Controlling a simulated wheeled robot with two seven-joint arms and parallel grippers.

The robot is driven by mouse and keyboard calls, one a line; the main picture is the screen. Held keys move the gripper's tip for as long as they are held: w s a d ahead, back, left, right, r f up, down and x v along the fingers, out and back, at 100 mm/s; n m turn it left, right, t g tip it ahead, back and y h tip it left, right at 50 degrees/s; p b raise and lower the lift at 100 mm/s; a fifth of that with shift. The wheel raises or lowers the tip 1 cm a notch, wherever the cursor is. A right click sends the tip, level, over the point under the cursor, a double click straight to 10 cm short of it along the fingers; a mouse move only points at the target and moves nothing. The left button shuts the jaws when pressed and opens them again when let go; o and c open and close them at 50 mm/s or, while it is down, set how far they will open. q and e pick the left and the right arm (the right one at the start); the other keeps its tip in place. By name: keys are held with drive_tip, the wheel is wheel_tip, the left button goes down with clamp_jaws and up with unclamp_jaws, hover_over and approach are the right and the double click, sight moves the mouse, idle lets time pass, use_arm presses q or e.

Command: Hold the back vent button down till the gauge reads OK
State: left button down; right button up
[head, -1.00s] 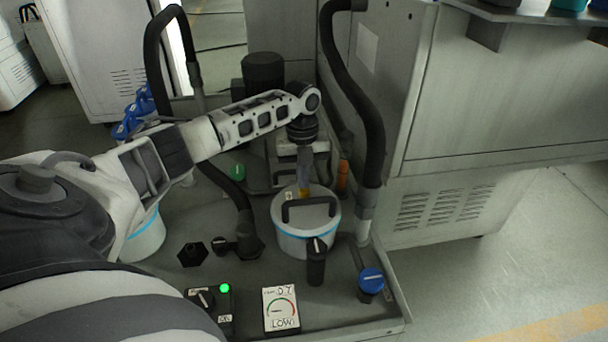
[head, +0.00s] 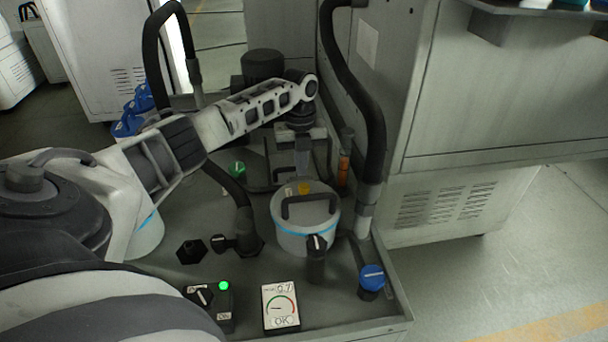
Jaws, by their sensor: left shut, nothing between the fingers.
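The vent button (head: 304,187) is a small yellow cap on the back of the lid of a pale round canister (head: 296,240) with a blue band. My left gripper (head: 303,176) is shut and empty, pointing down just above and behind the button. The button's top shows clear, with a small gap seeming to part it from the fingertips. The gauge (head: 281,308) is a white card at the front, and its label reads OK. My right gripper is out of view.
A black handle arches over the lid. A black valve (head: 316,258) stands at the canister's front and a blue knob (head: 371,278) to the right. A switch box (head: 222,303) shows a green light. Black hoses (head: 369,120) rise behind.

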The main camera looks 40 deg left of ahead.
use_arm(q)
wheel_tip(320, 180, up, 16)
drive_tip(key=w+a, duration=0.1)
drive_tip(key=shift+a, duration=0.15)
drive_tip(key=shift+f, duration=0.1)
idle(0.5)
